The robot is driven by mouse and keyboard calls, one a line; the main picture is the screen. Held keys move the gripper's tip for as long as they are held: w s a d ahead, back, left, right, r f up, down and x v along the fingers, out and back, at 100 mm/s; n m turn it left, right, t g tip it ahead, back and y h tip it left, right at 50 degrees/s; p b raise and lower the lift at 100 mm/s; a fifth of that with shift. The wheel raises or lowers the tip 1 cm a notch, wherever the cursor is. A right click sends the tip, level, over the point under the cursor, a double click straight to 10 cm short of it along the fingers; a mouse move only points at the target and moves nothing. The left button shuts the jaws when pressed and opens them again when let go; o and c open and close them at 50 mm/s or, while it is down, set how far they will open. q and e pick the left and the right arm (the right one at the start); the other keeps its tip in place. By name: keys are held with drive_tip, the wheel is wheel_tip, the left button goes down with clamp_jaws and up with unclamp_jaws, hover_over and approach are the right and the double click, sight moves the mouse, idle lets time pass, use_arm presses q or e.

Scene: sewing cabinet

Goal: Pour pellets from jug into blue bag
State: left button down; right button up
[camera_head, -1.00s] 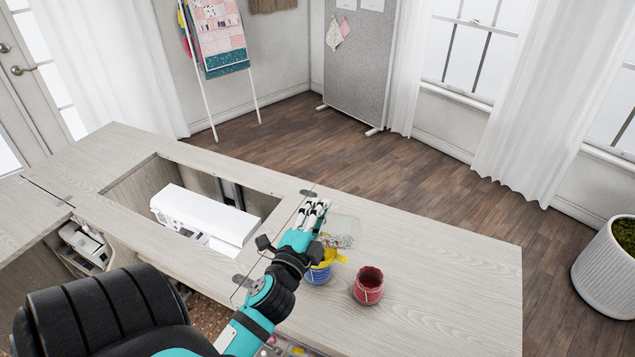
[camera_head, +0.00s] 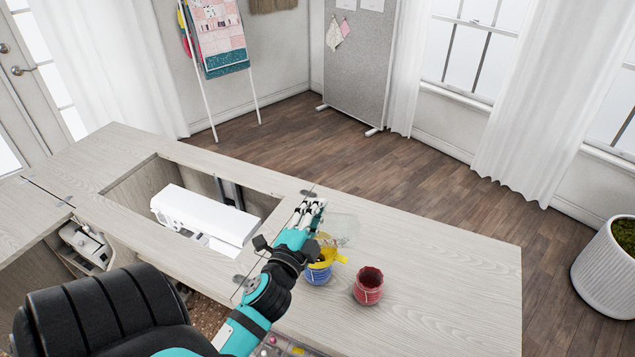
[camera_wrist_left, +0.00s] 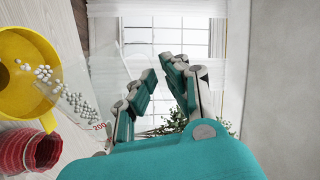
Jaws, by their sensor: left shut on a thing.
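The clear jug (camera_head: 344,228) is held tilted by my left gripper (camera_head: 314,207), which is shut on it above the cabinet top. The blue bag (camera_head: 318,275) stands upright just below, with a yellow funnel (camera_head: 328,256) in its mouth. In the left wrist view, white pellets (camera_wrist_left: 78,103) lie in a slanted stream along the see-through jug towards the yellow funnel (camera_wrist_left: 12,102), and several show inside the funnel. A 200 mark shows on the jug. The blue bag is hidden in that view. My right gripper is out of view.
A red bag (camera_head: 369,287), open at the top, stands right of the blue bag and also shows in the left wrist view (camera_wrist_left: 30,152). A white sewing machine (camera_head: 205,213) sits in the cabinet opening. The tabletop (camera_head: 450,270) farther right is clear.

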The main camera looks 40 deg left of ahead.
use_arm(q)
drive_tip(key=shift+a+n, duration=0.25)
drive_tip(key=shift+n, duration=0.05)
